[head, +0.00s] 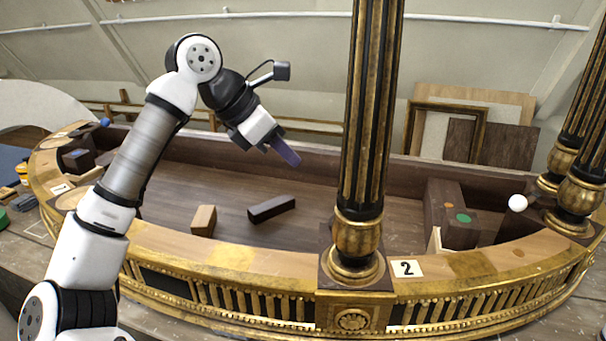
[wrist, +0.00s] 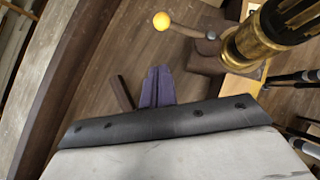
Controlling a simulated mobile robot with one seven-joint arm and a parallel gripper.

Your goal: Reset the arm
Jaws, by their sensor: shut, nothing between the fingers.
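My gripper (head: 285,151) is in the head view, raised over the sunken dark floor of the gilt console (head: 220,287). Its purple fingers are together and hold nothing. They point down and to the right, left of the black and gold column (head: 365,120). In the wrist view the closed purple fingers (wrist: 157,84) show at the bottom middle, above the wooden floor. A dark block (head: 271,208) lies on the floor below the gripper, apart from it. A dark piece also shows beside the fingers in the wrist view (wrist: 122,93).
A light brown block (head: 203,220) lies near the front rim. The column stands close on the right. A brown box with a green dot (head: 463,218) and a white ball (head: 517,202) are farther right. A yellow ball (wrist: 161,21) shows in the wrist view. The middle floor is mostly clear.

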